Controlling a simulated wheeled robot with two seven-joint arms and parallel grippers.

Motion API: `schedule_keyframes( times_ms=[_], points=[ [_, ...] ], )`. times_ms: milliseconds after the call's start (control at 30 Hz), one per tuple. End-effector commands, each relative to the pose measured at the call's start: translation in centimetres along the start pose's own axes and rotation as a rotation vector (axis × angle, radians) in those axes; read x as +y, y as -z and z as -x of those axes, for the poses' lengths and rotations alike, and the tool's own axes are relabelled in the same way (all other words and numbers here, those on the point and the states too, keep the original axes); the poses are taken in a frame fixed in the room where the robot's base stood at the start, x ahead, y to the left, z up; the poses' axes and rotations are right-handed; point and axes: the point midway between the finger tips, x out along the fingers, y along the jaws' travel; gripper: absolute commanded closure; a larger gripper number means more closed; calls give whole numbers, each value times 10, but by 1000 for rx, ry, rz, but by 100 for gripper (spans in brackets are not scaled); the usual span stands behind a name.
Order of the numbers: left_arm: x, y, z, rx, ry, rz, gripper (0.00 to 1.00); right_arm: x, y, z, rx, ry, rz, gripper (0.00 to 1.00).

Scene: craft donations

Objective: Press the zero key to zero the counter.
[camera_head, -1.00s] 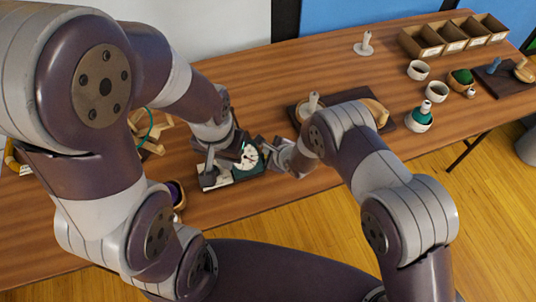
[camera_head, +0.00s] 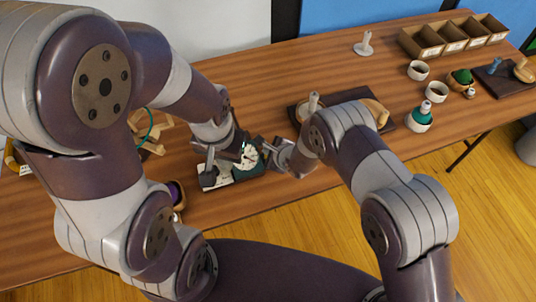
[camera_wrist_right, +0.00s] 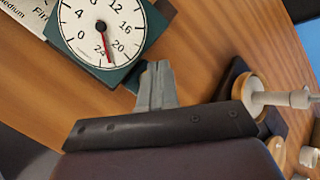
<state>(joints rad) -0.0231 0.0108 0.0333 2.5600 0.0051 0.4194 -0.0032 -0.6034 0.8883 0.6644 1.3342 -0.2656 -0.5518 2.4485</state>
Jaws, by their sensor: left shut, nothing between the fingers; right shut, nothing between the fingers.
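The counter (camera_head: 249,157) has a round white dial in a dark green housing on the table near my grippers. In the right wrist view its dial (camera_wrist_right: 102,28) is numbered 0 to 24, and the red needle points between 20 and 24. No zero key can be made out; my left gripper covers part of the counter. My left gripper (camera_head: 241,148) is shut and empty, over the counter's back left side. My right gripper (camera_head: 276,150) is shut and empty, just right of the counter. Its fingertips (camera_wrist_right: 156,66) show near the housing's corner in the wrist view.
A dark board (camera_head: 298,107) with a handled tool lies behind my right arm. Cups (camera_head: 418,70) and a divided wooden box (camera_head: 440,38) stand far right.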

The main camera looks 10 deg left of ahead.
Motion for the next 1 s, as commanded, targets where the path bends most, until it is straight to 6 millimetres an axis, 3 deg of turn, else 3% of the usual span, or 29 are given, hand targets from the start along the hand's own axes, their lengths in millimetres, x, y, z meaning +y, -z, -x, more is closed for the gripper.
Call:
schedule_keyframes(
  times_ms=[1000],
  points=[
    [0, -1, -8, 0, 0, 0, 100, 5, 5, -6, 0, 0, 0, 100]
  ],
)
